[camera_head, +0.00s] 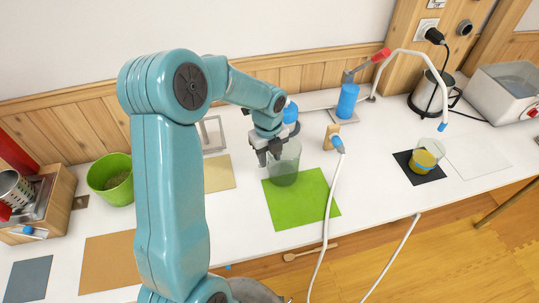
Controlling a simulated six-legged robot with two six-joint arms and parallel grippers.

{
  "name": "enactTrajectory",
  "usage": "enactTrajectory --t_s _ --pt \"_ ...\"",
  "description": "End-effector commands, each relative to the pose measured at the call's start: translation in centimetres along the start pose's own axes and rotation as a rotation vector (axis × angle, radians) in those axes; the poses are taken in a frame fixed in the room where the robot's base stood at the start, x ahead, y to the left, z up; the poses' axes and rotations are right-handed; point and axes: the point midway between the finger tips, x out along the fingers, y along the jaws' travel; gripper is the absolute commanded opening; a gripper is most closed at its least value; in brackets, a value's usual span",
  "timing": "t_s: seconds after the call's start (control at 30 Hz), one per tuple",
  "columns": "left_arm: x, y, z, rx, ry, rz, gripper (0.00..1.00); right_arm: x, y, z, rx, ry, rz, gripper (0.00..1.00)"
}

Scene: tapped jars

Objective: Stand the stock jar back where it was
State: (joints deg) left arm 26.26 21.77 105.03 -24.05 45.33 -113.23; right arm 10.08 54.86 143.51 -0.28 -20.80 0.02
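A clear jar (286,172) is at the back edge of the green mat (310,205), looking upright. I cannot tell whether it rests on the mat or is held just above it. My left gripper (267,156) is at the jar's upper left side, its dark fingers overlapping the jar's wall in the picture. Whether the fingers are closed on the jar is not clear. A second clear jar (433,148) with yellow contents stands on the black mat (402,160) at the right. I cannot tell which is the stock jar. My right gripper is not in view.
A green bowl (119,190) is at left. Tan and white mats are bare.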

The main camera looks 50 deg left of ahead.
Motion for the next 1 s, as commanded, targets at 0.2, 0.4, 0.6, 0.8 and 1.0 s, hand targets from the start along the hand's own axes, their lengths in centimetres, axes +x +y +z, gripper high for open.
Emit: enactTrajectory --t_s 0.2,0.4,0.6,0.8,1.0 --pt "-1.1 0.0 0.0 0.0 0.0 0.0 0.37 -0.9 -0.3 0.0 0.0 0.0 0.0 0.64" --pt "-1.9 0.0 0.0 0.0 0.0 -0.001 0.37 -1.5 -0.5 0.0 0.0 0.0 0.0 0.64" --pt "-2.7 0.0 0.0 0.0 -0.001 -0.001 0.37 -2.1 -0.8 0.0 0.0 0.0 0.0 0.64" --pt "-3.5 0.0 0.0 0.0 -0.001 -0.001 0.37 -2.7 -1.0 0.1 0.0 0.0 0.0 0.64" --pt "-4.2 0.0 0.0 0.0 -0.001 -0.001 0.37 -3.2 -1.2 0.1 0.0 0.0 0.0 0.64"
